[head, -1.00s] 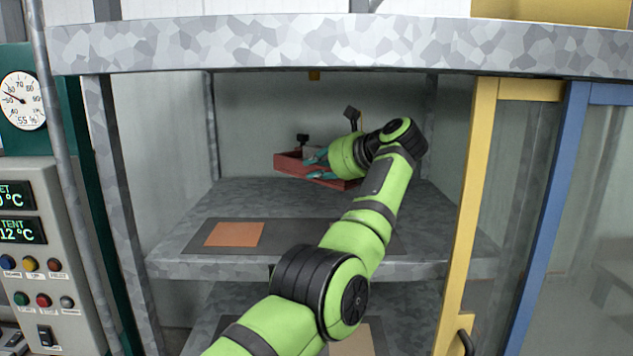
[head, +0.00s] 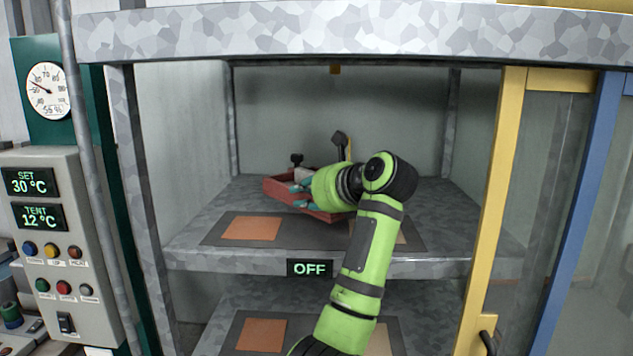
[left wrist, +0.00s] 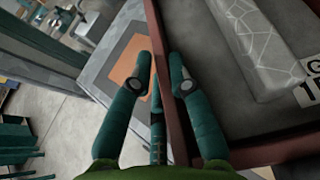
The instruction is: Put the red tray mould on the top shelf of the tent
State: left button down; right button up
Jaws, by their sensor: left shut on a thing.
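The red tray mould (head: 285,190) is inside the tent, tilted, just above the top shelf (head: 200,238). It seems clear of the shelf, though my arm hides part of it. My left gripper (head: 300,195) is shut on the tray's near wall. In the left wrist view, the gripper fingers (left wrist: 155,85) stand on both sides of the red wall (left wrist: 172,80), and a grey block (left wrist: 262,50) lies inside the tray. My right gripper is not in view.
An orange square (head: 250,229) lies on a dark mat on the top shelf. A lower shelf (head: 225,330) has a similar mat. A grey post (head: 135,200) stands at left and a yellow door frame (head: 495,200) at right. The control box (head: 50,240) reads 12 °C for the tent.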

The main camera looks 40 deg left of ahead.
aim_at(298, 239)
pick_arm(q)
jog(key=shift+s+a+f, duration=0.15)
jog(key=shift+s, duration=0.3)
jog(key=shift+s+a+f, duration=0.1)
jog(key=shift+s+a, duration=0.05)
jog(key=shift+s, duration=0.3)
jog(key=shift+f+p, duration=1)
jog(key=shift+f, duration=1.05)
jog(key=c, duration=1.4)
grip_release()
jog(key=shift+d+f, duration=0.1)
jog(key=shift+f, duration=0.15)
jog(key=shift+c, duration=0.2)
jog(key=shift+s, duration=0.1)
jog(key=shift+r, duration=0.1)
jog(key=shift+d, duration=0.1)
